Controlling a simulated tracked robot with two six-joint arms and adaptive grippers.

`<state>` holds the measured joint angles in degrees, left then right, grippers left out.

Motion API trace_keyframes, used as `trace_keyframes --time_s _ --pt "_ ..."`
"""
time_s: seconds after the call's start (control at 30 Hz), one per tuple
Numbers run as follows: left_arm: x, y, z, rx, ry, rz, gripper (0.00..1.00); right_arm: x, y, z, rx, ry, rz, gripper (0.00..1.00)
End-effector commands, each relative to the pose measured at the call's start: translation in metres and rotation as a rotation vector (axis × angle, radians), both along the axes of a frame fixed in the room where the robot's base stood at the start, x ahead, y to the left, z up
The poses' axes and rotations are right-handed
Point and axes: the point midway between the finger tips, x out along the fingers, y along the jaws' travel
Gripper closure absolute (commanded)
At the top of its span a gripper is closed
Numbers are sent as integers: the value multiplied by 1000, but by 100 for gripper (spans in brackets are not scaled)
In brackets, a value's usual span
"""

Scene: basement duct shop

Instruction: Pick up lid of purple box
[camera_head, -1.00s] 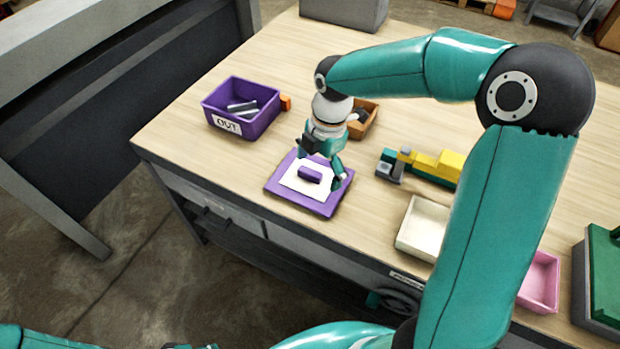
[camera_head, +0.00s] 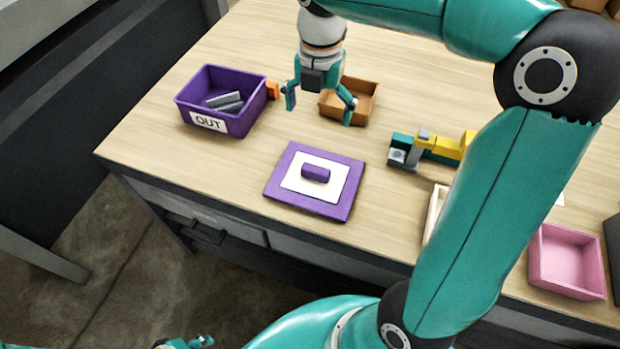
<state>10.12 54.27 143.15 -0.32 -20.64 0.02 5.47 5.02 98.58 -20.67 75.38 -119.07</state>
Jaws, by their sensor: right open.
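The purple lid (camera_head: 337,205) lies flat on the wooden table near its front edge. It has a white panel on top and a purple block handle (camera_head: 316,173) in the middle. The open purple box (camera_head: 236,119) labelled OUT stands to the left and behind the lid, with grey pieces inside. My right gripper (camera_head: 319,105) is open and empty, fingers pointing down, above the table behind the lid and apart from it. Part of my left gripper (camera_head: 190,342) shows at the bottom edge, too small and cut off to tell its state.
A brown tray (camera_head: 366,101) stands just behind my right gripper. An orange block (camera_head: 272,91) touches or sits close to the purple box. Yellow and teal blocks (camera_head: 440,146), a cream tray (camera_head: 433,214) and a pink tray (camera_head: 568,262) lie to the right.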

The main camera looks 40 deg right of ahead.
Motion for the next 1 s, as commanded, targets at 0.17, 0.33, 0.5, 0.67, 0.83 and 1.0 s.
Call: trace_keyframes --time_s 0.17,0.33,0.5,0.67,0.83,1.0 --pt "0 0 -24 0 1 0 60 -3 -3 -25 0 -1 -10 0" --pt "0 0 -27 0 0 0 60 -5 -5 -39 0 2 -16 0" --pt "0 0 -29 0 0 0 60 -7 -6 -71 0 6 -21 0" --pt "0 0 -32 0 0 0 60 -8 -7 -106 1 6 -22 0" --pt "0 0 -34 0 0 0 60 -8 -7 -132 0 2 -24 0" --pt "0 0 -34 0 0 0 60 -8 -7 -142 1 0 -25 0"
